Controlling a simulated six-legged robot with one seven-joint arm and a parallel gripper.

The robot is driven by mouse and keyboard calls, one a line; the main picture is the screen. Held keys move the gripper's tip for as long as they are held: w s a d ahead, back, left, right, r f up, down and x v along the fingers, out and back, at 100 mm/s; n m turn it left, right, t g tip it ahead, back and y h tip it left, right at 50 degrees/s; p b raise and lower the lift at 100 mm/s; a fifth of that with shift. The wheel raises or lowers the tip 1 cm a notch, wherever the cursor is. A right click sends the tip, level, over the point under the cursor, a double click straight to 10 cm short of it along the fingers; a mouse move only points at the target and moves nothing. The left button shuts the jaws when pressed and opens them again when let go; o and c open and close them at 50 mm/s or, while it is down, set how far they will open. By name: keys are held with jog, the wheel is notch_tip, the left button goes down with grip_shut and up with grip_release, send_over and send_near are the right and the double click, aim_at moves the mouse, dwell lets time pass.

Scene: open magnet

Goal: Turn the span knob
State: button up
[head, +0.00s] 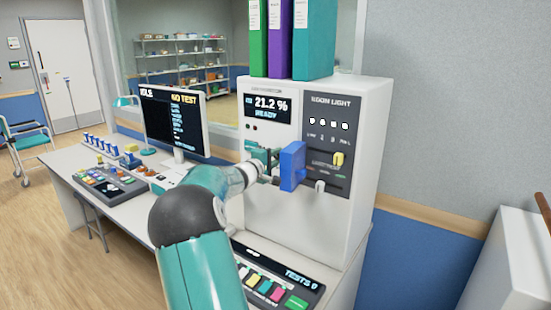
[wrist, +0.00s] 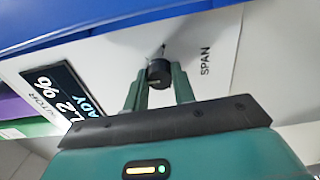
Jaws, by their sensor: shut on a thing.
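The span knob (wrist: 159,72) is a small black round knob on the white panel, beside the printed word SPAN in the wrist view. The two green fingers of my gripper (wrist: 160,88) stand one on each side of it, shut on it. In the head view my gripper (head: 266,163) is at the front of the white cabinet (head: 345,235), below the display (head: 268,108) reading 21.2 % READY. The knob is hidden there by my gripper and a blue block.
The blue block (head: 293,166) juts from the cabinet just right of my gripper. A dark room light panel (head: 329,130) with a yellow lever (head: 338,158) is beyond it. A monitor (head: 172,120) and a button console (head: 108,183) stand on the desk at left. Binders (head: 314,40) stand on top.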

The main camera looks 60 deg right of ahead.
jog(key=shift+n, duration=2.7)
jog(key=o, duration=1)
jog(key=w+a, duration=0.2)
jog(key=a, duration=1.1)
jog(key=shift+a, duration=0.3)
jog(key=shift+w, duration=0.1)
